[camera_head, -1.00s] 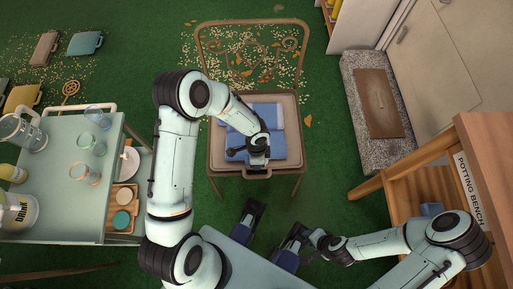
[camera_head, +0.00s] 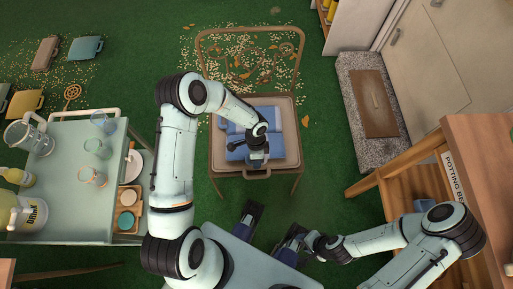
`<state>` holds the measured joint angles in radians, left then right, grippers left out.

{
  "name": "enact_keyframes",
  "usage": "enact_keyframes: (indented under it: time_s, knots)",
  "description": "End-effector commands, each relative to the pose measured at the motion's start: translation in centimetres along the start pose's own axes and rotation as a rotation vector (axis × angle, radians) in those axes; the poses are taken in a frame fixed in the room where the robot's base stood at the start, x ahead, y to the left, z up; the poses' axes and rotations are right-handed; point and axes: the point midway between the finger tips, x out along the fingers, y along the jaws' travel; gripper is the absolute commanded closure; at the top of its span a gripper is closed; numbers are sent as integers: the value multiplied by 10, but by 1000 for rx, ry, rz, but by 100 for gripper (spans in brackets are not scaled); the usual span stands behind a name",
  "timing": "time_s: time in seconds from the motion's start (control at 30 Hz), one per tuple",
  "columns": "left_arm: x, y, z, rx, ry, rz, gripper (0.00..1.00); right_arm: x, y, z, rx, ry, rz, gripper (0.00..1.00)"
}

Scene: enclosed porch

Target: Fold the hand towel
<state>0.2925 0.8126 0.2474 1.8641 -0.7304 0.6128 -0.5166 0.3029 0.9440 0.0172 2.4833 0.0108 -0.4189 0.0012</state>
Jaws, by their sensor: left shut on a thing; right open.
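The blue hand towel (camera_head: 276,145) lies on the seat of a beige chair (camera_head: 289,104). A crease or layer edge runs across it, and my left arm covers part of it. My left gripper (camera_head: 257,163) points down at the towel's near edge, in the middle. It is shut on the towel, though its fingertips are hard to make out. My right gripper (camera_head: 308,244) is open and empty, low in the view, right of and nearer than the chair, away from the towel.
A cart (camera_head: 75,190) at left carries a pitcher, glasses, bottles and a tray. A wooden potting bench (camera_head: 480,150) stands at right near my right arm. A doormat (camera_head: 380,105) lies on a stone step at the back right.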

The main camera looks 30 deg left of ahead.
Motion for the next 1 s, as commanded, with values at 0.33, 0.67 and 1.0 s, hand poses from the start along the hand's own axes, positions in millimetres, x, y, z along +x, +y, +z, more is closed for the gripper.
enact_keyframes:
  time_s: [0.33,0.67,1.0]
  knots:
    - [-13,-3,0,-4,0,66,87,-16,-6,0,-2,6,-2,57]
    - [-36,-9,0,-2,-1,222,87,-27,-10,0,-3,9,-3,57]
    - [-41,-9,0,0,0,263,87,-28,-10,0,-3,9,-3,57]
